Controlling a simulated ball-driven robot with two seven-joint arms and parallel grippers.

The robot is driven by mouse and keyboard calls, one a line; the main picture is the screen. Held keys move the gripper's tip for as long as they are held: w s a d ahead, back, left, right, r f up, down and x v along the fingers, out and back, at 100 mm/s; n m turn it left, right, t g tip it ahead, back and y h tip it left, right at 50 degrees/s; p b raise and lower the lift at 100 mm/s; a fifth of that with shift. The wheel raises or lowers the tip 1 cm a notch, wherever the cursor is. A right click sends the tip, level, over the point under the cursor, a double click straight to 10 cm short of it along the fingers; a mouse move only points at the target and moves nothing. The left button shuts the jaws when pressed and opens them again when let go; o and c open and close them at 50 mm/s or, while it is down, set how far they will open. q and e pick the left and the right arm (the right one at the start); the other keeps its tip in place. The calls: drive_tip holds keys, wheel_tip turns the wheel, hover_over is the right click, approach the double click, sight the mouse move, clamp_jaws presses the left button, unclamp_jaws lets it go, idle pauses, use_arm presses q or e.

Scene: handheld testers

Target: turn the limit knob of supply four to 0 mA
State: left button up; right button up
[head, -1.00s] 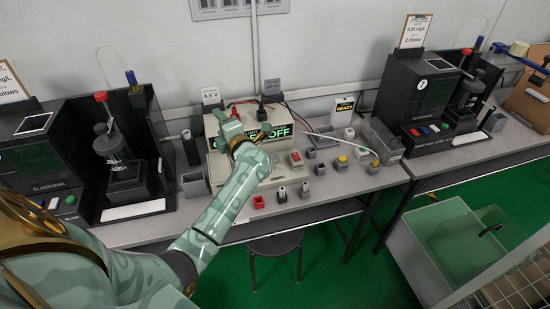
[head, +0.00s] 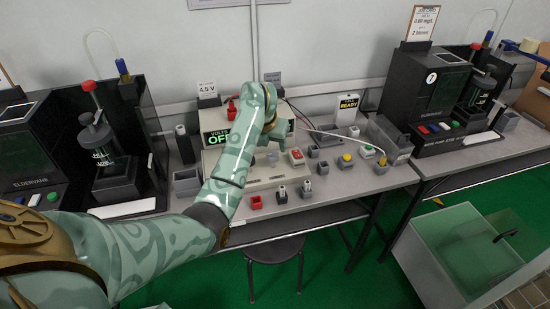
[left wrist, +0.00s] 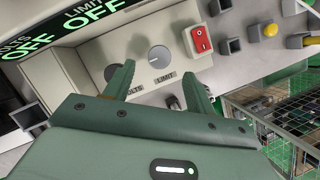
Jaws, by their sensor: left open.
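The bench supply (head: 262,176) is a beige box under a 4.5 V card in the head view. In the left wrist view its black display (left wrist: 72,28) reads OFF for volts and OFF for limit. The round grey limit knob (left wrist: 159,57), with a pale pointer mark, sits above the LIMIT label. The darker volts knob (left wrist: 112,73) is partly hidden behind one finger. My left gripper (left wrist: 157,48) is open, its fingers either side of the limit knob in this view; I cannot tell whether they touch it. My right gripper is not in view.
A red rocker switch (left wrist: 197,40) is beside the limit knob. Several small blocks and holders, including a red one (head: 256,202), stand on the bench in front. Black tester stations (head: 428,92) stand either side. A stool (head: 272,247) is below the bench edge.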

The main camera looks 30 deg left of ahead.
sight(273, 154)
use_arm(q)
drive_tip(key=b+x, duration=0.2)
drive_tip(key=x, duration=0.3)
drive_tip(key=shift+w+f, duration=0.15)
drive_tip(key=shift+f, duration=0.1)
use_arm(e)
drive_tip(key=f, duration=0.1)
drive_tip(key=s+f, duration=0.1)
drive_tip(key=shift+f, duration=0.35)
use_arm(q)
drive_tip(key=c, duration=1)
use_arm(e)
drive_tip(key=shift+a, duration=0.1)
